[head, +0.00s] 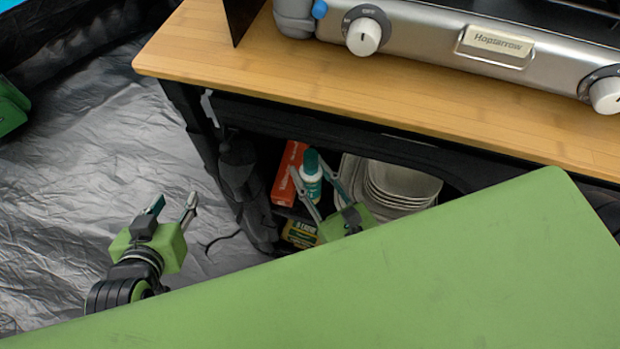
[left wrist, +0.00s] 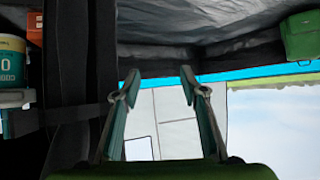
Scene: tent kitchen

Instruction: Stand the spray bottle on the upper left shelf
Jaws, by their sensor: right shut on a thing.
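The spray bottle (head: 312,183), white with a teal top, is upright in the left part of the black shelf unit under the counter. My right gripper (head: 309,166) reaches into the opening with one finger on each side of it and is shut on it. The bottle's base is hidden, so I cannot tell whether it touches the upper left shelf (head: 284,212). My left gripper (head: 172,204) is open and empty over the grey floor, left of the unit. Its spread fingers also show in the left wrist view (left wrist: 158,84).
A red box (head: 290,172) stands left of the bottle. Stacked grey dishes (head: 400,185) are to its right. A yellow-and-green package (head: 300,234) is below. The wooden counter (head: 230,60) with a stove overhangs the opening. A large green surface (head: 430,265) covers the foreground.

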